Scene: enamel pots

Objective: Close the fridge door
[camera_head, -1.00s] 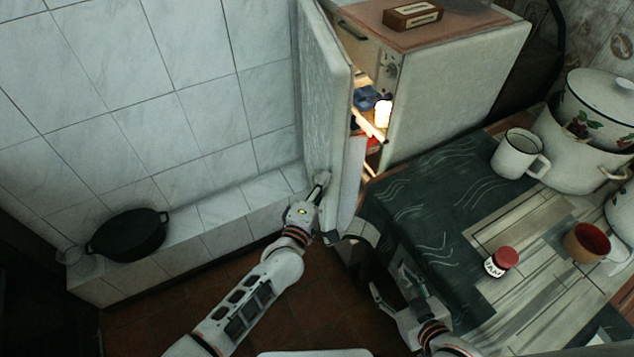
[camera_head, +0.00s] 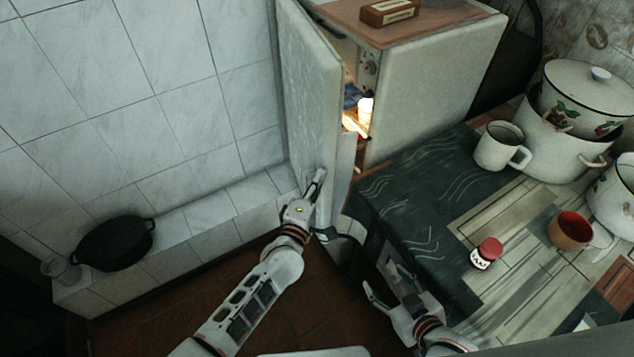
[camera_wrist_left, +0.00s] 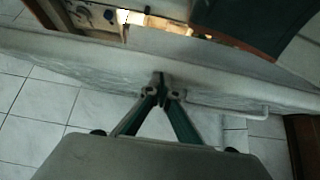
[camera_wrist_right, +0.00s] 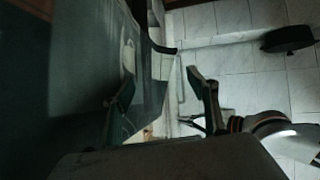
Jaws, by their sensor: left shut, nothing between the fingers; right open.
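The white fridge (camera_head: 432,95) stands at the back with its door (camera_head: 312,95) partly open. A lit gap with items inside shows between the door and the body. My left gripper (camera_head: 318,182) is shut and empty, with its fingertips at the outer face of the door near its lower part. In the left wrist view the closed fingertips (camera_wrist_left: 161,82) meet the door (camera_wrist_left: 90,62), and the lit interior shows beyond it. My right gripper (camera_head: 385,285) is open and empty, low beside the table's front left edge. It also shows open in the right wrist view (camera_wrist_right: 165,85).
A table with a dark cloth (camera_head: 420,210) stands right of the door, close to its free edge. It bears a jam jar (camera_head: 486,253), a mug (camera_head: 499,147), a brown cup (camera_head: 570,231) and pots (camera_head: 570,140). A black pan (camera_head: 115,243) sits on the tiled ledge at left.

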